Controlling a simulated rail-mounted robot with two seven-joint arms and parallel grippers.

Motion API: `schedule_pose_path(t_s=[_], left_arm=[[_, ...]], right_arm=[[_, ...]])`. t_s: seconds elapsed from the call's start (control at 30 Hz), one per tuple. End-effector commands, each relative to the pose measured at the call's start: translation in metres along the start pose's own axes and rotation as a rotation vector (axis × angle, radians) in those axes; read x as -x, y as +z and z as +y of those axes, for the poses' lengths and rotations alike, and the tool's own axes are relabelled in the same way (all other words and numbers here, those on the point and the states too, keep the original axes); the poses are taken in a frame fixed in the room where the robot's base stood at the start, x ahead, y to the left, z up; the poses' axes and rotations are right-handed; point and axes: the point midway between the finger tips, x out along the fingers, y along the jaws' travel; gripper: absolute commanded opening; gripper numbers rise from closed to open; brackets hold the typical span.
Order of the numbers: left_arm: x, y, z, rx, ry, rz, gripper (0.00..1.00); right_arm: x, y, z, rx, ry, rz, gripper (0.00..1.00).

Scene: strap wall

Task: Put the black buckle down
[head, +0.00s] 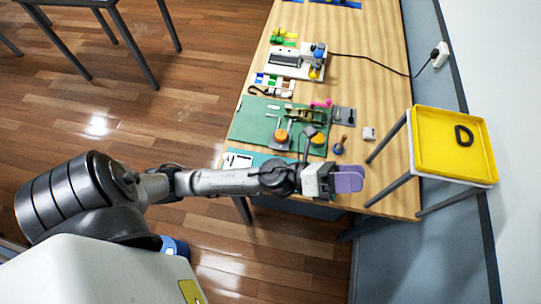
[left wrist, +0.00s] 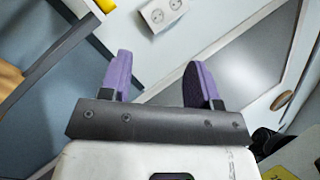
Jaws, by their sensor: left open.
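A black D-shaped piece, which looks like the black buckle (head: 463,136), lies flat in the yellow tray (head: 440,167) on a small stand at the right. My left gripper (head: 349,179) has purple fingers and is over the near right part of the wooden table, to the left of the tray and apart from it. In the left wrist view the two fingers (left wrist: 158,82) are spread with nothing between them. The buckle does not show in that view. My right gripper is in neither view.
The wooden table (head: 385,110) holds a green mat (head: 250,123) with tools and small parts, and a device whose black cable runs to a wall socket (head: 440,55). The socket also shows in the left wrist view (left wrist: 160,14). The wall closes the right side.

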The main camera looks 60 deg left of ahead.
Motion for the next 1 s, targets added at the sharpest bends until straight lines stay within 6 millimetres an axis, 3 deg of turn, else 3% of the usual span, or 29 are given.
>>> schedule_pose_path(t_s=[0.1, 0.2, 0.27, 0.4, 0.53, 0.7, 0.83, 1.0], left_arm=[[0.031, 0.024, 0.032, 0.387, 0.226, -0.292, 0.56], [0.071, 0.027, 0.065, 0.704, 0.428, -0.535, 0.56], [0.101, 0.021, 0.084, 0.885, 0.554, -0.679, 0.56], [0.173, -0.015, 0.108, 1.249, 0.848, -0.99, 0.56], [0.229, -0.056, 0.107, 1.487, 1.096, -1.231, 0.56], [0.276, -0.096, 0.089, 1.66, 1.341, -1.439, 0.56], [0.293, -0.112, 0.077, 1.714, 1.447, -1.522, 0.56], [0.3, -0.118, 0.071, 1.733, 1.492, -1.554, 0.56]], right_arm=[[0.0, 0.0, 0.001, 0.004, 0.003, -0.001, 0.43], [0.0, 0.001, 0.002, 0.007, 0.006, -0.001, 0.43], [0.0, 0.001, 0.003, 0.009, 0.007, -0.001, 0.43], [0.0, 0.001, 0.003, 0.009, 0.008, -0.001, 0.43], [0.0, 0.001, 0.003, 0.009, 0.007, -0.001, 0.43], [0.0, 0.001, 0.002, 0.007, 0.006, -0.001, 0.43], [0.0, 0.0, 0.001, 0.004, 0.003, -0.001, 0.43], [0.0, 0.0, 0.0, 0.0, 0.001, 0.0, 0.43]])
